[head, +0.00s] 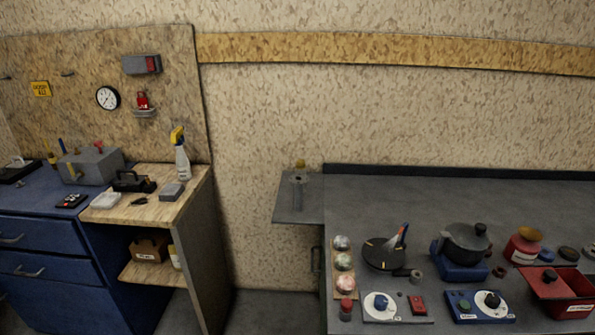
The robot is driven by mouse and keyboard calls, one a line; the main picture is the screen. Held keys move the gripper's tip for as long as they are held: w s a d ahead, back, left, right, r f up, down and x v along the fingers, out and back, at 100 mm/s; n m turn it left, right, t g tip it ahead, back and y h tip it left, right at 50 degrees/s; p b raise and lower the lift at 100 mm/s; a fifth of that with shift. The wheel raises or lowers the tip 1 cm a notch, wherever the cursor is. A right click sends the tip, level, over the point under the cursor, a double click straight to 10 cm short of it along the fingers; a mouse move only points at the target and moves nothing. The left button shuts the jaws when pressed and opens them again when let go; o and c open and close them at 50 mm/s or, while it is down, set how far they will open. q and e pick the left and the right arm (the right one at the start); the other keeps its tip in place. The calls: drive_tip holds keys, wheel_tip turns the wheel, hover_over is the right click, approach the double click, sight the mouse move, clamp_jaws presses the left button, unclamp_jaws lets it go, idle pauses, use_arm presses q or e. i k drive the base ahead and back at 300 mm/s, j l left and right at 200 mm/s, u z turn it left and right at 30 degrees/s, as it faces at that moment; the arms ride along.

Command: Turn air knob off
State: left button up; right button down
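Two panels with knobs lie at the front of the grey bench. The left one is a light grey panel (409,312) with a blue knob (381,302) on a white dial and a red switch (417,304) beside it. The right one is a blue panel (470,314) with a black knob (492,300) on a white dial and a green button (464,305). Their labels are too small to read, so I cannot tell which knob is the air knob or how either is set. Neither of my grippers is in view.
Behind the panels stand a dark pan (380,258), a black pot (466,244) on a blue base, and a red jar (521,250). A red box (567,303) stands right. Several balls line the left edge. The bench's back (420,195) is clear.

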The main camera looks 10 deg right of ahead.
sight(381, 302)
drive_tip(key=z, duration=1.05)
